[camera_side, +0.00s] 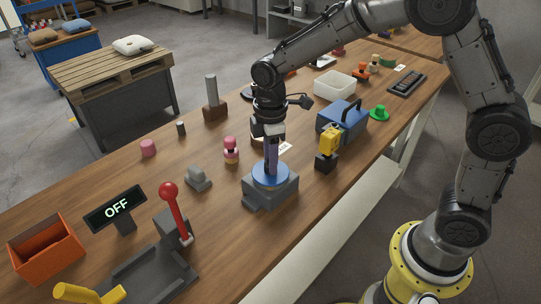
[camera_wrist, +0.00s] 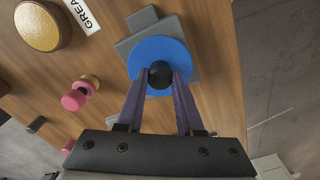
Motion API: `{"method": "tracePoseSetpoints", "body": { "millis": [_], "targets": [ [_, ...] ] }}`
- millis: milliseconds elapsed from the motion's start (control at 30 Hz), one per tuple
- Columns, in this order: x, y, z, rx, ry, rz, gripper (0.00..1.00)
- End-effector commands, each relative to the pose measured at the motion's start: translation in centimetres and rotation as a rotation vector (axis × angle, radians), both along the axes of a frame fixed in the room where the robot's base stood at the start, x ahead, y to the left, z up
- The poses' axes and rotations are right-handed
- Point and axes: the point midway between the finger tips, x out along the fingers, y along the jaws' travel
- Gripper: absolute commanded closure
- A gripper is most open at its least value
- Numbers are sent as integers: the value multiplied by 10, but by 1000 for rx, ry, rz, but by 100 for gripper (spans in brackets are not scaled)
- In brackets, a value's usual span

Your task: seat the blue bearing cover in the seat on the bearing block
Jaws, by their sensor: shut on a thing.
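The blue bearing cover (camera_side: 271,174) is a round disc at the grey bearing block (camera_side: 271,193) on the wooden table. My gripper (camera_side: 271,165) points down over it, with its fingers shut on the cover's dark knob. In the wrist view the blue cover (camera_wrist: 160,62) lies over the grey block (camera_wrist: 150,28), and my fingertips (camera_wrist: 160,78) pinch the black knob at its middle. The cover looks level and at the block's top. The seat is hidden under the cover, so I cannot tell whether the cover is fully down in it.
A yellow-and-black part (camera_side: 328,147) and a blue case (camera_side: 343,121) stand right of the block. A small grey block (camera_side: 198,179), a pink-topped piece (camera_side: 231,150) and a red lever (camera_side: 174,208) stand to its left. Table in front of the block is clear.

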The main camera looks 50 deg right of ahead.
Motion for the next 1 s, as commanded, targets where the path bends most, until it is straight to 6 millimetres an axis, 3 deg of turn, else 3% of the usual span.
{"method": "tracePoseSetpoints", "body": {
  "millis": [367, 400, 567, 867, 1000],
  "targets": [
    [0, 0, -10, 0, 0, 0, 100],
    [0, 0, -10, 0, -1, 0, 59],
    [0, 0, -10, 0, -1, 0, 30],
    [0, 0, -9, 0, 0, 0, 29],
    [1, 0, 0, 0, -4, 0, 29]
  ]
}}
